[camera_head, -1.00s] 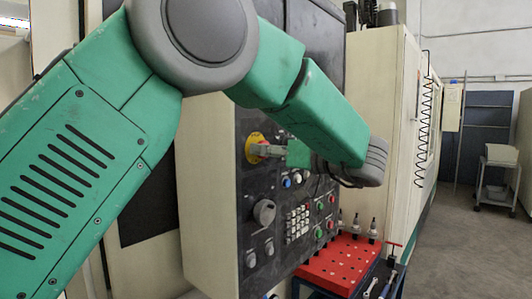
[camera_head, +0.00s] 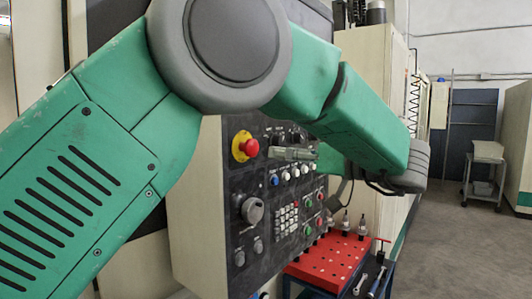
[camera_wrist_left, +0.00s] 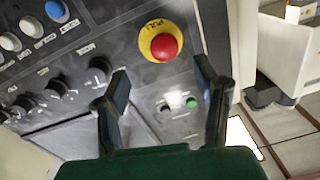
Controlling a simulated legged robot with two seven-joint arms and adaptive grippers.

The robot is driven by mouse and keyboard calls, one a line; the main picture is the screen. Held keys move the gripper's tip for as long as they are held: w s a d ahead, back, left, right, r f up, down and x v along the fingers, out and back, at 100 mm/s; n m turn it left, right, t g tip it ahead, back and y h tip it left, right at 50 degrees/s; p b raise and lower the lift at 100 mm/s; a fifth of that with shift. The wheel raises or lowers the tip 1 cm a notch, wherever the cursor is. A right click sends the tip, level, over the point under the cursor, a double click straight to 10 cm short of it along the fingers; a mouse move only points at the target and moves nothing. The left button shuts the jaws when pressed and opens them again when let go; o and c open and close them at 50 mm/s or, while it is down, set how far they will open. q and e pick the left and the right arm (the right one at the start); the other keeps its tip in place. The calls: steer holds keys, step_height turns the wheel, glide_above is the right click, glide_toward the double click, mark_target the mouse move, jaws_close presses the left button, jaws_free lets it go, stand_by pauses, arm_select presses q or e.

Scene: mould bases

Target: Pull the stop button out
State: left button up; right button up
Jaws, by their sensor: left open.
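The stop button (camera_head: 250,148) is a red round knob on a yellow ring (camera_head: 238,145), at the upper left of the dark control panel. In the left wrist view the red knob (camera_wrist_left: 165,47) sits above the fingertips, on a yellow ring (camera_wrist_left: 153,36) marked PULL. My left gripper (camera_head: 276,153) is to the right of the button in the head view and apart from it. In the left wrist view its fingers (camera_wrist_left: 163,82) are spread with nothing between them. How far the knob stands out is hard to tell. My right gripper is not in view.
The control panel (camera_head: 262,218) carries several knobs, coloured buttons and a keypad (camera_head: 286,222) below the stop button. A red perforated tray (camera_head: 327,262) with tool holders stands at the panel's lower right. Open floor (camera_head: 460,240) lies to the right.

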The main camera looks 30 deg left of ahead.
arm_select(q)
steer(key=shift+d, duration=2.05)
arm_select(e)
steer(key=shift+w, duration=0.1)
